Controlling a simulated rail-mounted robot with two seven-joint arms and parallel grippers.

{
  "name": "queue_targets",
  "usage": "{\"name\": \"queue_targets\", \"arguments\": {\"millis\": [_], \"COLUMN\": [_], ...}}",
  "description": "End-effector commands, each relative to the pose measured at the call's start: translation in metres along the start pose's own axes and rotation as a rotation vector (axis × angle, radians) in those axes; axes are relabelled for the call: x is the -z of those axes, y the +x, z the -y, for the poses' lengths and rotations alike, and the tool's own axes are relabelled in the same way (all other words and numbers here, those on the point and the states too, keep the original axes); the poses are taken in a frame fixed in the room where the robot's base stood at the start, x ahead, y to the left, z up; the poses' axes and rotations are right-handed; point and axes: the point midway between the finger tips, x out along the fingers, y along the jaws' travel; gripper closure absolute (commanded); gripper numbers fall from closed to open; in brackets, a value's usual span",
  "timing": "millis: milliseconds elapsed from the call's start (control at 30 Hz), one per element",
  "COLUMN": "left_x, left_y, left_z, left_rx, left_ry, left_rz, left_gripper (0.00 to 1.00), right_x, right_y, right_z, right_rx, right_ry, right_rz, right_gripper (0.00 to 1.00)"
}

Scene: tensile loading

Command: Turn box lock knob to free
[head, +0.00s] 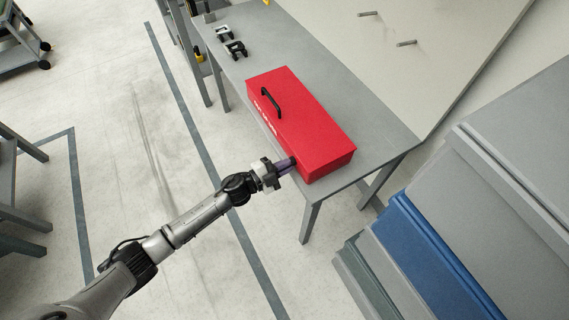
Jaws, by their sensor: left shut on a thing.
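A red box (312,126) with a black handle (270,102) on its lid sits closed on a grey table (381,133). My left gripper (292,162) is at the near left side of the box, by its lower front corner. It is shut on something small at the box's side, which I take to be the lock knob. The fingers hide the knob, so its turn position cannot be seen. My right gripper is not in view.
Two black clamp-like parts (235,48) lie on the table's far end. A wall panel with two pegs (406,43) stands behind the table. Grey and blue slabs (440,255) are at the lower right. Open floor (130,110) lies to the left.

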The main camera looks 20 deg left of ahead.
Motion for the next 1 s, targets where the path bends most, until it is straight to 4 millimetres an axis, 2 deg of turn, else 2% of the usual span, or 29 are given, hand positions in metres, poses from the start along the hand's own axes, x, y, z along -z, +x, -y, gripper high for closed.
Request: {"name": "queue_targets", "arguments": {"millis": [500,1000], "left_x": [-0.002,-0.002], "left_y": [0.000,0.000], "left_z": [-0.005,-0.007], "left_rx": [0.001,0.001], "left_ry": [0.457,0.684], "left_rz": [-0.001,-0.001], "left_gripper": [1.00,1.00], "right_x": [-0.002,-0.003], "right_y": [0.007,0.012], "right_z": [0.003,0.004], "right_rx": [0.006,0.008], "right_ry": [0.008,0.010], "right_rz": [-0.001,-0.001], "right_gripper": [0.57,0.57]}}
